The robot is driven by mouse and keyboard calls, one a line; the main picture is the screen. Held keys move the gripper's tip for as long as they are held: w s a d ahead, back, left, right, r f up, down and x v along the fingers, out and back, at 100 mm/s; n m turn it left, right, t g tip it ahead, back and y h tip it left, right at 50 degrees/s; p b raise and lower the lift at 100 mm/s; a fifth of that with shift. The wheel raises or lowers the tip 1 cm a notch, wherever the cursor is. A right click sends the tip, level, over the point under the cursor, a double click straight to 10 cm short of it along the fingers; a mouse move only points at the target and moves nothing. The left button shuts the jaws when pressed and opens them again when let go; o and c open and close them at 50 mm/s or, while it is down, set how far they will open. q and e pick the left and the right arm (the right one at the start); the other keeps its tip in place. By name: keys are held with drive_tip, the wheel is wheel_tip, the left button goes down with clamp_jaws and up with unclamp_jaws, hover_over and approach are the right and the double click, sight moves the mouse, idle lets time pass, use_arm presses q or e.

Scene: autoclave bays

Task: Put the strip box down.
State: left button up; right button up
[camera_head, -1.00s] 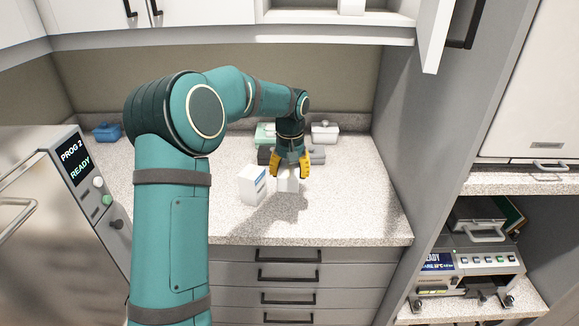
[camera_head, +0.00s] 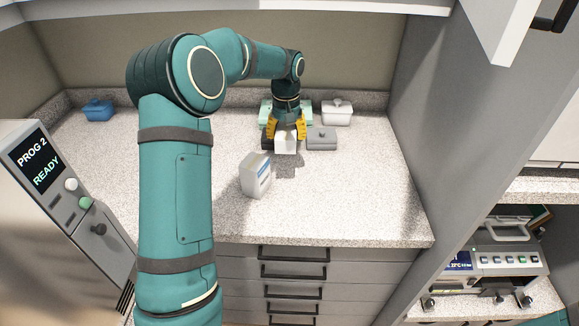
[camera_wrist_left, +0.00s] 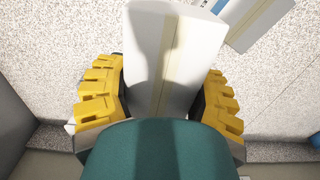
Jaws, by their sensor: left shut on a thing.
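The strip box, a plain white carton (camera_head: 286,145), is between the yellow fingers of my left gripper (camera_head: 286,136), over the back middle of the counter. The gripper is shut on it and points down. In the left wrist view the box (camera_wrist_left: 160,62) lies between both fingers, with a pale seam along its face. A shadow lies on the counter just in front of the box; I cannot tell for sure how high the box is above the surface. My right gripper is not in view.
A white box with a blue label (camera_head: 257,175) stands in front and left of the held box. Lidded containers stand behind: grey (camera_head: 321,139), white (camera_head: 337,112), pale green (camera_head: 302,110), blue (camera_head: 98,110). The speckled counter (camera_head: 350,200) is clear at front right.

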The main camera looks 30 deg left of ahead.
sight(287, 176)
use_arm(q)
wheel_tip(287, 176, down, 14)
drive_tip(key=shift+r+b, duration=0.2)
drive_tip(key=shift+b, duration=0.55)
drive_tip(key=shift+f, duration=0.1)
drive_tip(key=o, duration=1.2)
drive_tip(key=shift+o, duration=0.2)
